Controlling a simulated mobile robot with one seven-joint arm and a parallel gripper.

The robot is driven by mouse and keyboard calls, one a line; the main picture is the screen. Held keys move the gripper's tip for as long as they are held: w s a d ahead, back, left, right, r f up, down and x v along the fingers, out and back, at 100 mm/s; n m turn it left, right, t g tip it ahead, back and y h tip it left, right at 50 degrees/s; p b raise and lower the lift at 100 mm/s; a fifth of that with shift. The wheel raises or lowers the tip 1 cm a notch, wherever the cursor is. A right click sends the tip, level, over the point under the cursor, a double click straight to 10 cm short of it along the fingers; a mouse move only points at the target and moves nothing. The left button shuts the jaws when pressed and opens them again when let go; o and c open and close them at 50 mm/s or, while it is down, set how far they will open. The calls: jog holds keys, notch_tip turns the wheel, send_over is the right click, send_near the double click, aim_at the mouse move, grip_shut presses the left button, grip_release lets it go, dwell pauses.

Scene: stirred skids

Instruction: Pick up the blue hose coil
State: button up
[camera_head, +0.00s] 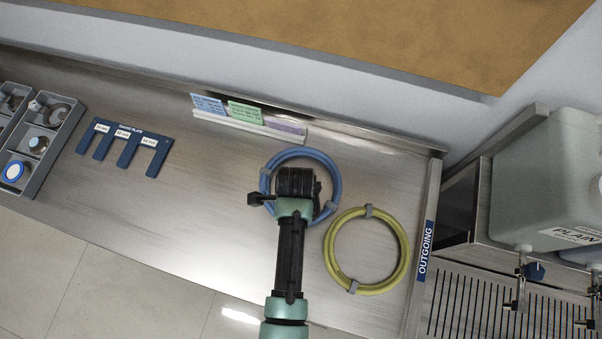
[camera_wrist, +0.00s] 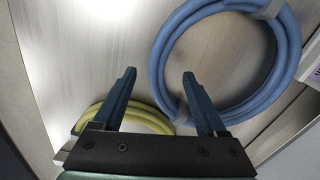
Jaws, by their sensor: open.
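The blue hose coil (camera_head: 326,163) lies flat on the metal bench, bound with grey clips. My gripper hangs over it in the head view and hides its lower middle part. In the wrist view the blue coil (camera_wrist: 288,62) fills the upper right. The right finger overlaps the coil's lower left edge in the picture, and the left finger is over bare bench. I cannot tell whether the right finger touches the hose.
A yellow hose coil (camera_head: 400,240) lies right of the blue one, near the OUTGOING edge (camera_head: 425,252). A card rack (camera_head: 250,124) stands behind. A blue slotted plate (camera_head: 125,143) and a grey compartment tray (camera_head: 50,150) are at left. Bench between plate and coil is clear.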

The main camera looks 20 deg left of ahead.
jog(key=shift+f, duration=1.4)
grip_shut()
jog(key=shift+w, duration=0.1)
